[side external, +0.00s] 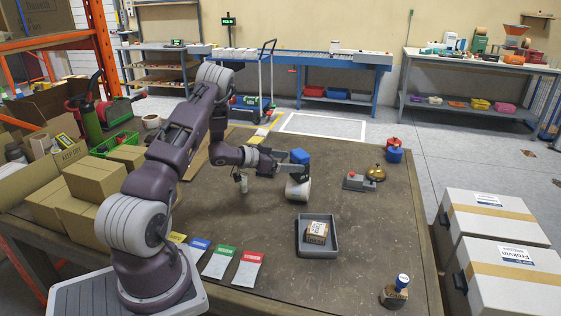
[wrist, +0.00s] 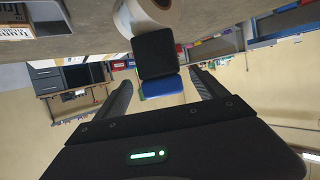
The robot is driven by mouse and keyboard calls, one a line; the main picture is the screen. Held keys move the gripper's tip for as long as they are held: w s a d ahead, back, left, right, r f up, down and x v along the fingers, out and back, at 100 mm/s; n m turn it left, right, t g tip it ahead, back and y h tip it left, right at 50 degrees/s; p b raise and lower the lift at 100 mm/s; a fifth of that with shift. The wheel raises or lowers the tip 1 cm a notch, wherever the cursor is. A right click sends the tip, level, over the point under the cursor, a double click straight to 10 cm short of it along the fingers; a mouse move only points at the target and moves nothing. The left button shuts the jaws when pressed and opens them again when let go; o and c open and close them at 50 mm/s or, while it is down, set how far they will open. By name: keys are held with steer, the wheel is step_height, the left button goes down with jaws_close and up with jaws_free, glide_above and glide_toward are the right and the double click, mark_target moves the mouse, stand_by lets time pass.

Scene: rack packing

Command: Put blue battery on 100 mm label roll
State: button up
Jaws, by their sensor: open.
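The blue battery (side external: 299,157) has a blue end and a black body. It appears to rest on the white label roll (side external: 298,190), blue end up. In the wrist view, which looks upside down, the battery's black part (wrist: 155,55) meets the roll (wrist: 148,14). My gripper (side external: 288,169) is beside the battery on its left in the side view. In the wrist view its fingers (wrist: 160,84) are apart, one on each side of the blue end, with gaps showing. The roll's far side is hidden.
A grey tray (side external: 303,248) holding a small brown box (side external: 317,232) lies in front of the roll. A brass bell (side external: 375,173), a grey box with a red button (side external: 359,182) and red and blue items stand right. A stamp (side external: 397,290) is front right. Table between is clear.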

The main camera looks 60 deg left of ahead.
step_height(320, 180, up, 13)
steer(key=d+g+y, duration=0.1)
steer(key=d+y, duration=0.1)
steer(key=y, duration=0.1)
steer(key=s+d+r+n+g+y, duration=0.2)
steer(key=d+r, duration=0.7)
steer(key=s+d+r+g+h, duration=0.2)
steer(key=s+d+r, duration=0.1)
steer(key=s+d, duration=1)
steer(key=s+d+f+m+g+h, duration=0.2)
steer(key=s+d+f+g+h, duration=0.1)
steer(key=s+d, duration=0.9)
steer(key=s, duration=0.3)
steer(key=shift+s+f, duration=0.25)
steer(key=shift+f, duration=0.05)
